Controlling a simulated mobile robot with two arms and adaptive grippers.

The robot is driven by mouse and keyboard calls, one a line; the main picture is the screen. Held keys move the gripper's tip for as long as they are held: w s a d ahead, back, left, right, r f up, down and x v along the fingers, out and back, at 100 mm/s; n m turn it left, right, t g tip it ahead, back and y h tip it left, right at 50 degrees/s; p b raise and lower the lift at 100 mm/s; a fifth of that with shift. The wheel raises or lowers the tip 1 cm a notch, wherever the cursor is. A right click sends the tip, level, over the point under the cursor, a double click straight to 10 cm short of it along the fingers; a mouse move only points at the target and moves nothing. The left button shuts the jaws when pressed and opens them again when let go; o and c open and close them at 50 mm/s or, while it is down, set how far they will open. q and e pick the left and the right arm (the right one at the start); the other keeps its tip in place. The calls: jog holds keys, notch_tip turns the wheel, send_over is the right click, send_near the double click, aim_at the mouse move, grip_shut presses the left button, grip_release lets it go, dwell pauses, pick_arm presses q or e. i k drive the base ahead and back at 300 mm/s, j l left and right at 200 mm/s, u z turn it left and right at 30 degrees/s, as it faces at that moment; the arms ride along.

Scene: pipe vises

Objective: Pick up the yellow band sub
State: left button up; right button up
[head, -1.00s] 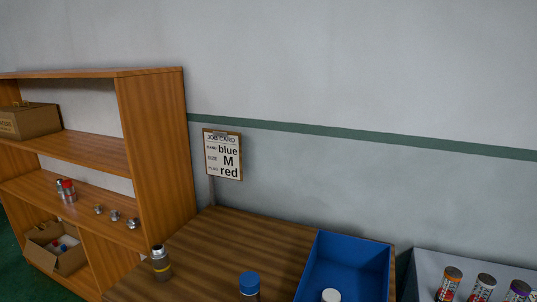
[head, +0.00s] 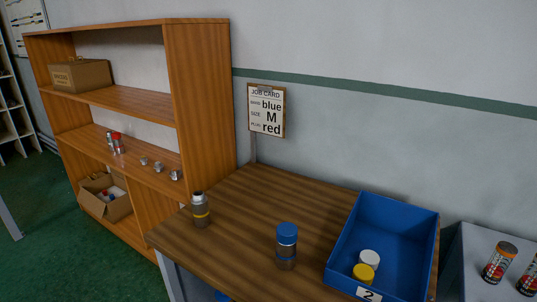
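A grey cylindrical sub with a yellow band (head: 201,210) stands upright on the left part of the wooden table (head: 270,190), near its left edge. Another grey cylinder with a blue cap (head: 287,246) stands upright to its right, nearer the front. It seems to have a bluish band, hard to make out. Neither of my grippers shows in the head view.
A blue bin (head: 400,235) marked 2 holds a white-topped and a yellow-topped piece. A job card (head: 266,111) on the wall reads blue, M, red. A wooden shelf (head: 200,105) stands left with small metal fittings.

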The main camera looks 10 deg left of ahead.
aim_at(199, 202)
jog(key=k+j+u, duration=0.15)
jog(key=u, duration=0.2)
jog(key=k+j+u, duration=0.1)
jog(key=j+u, duration=0.55)
jog(key=k, duration=0.05)
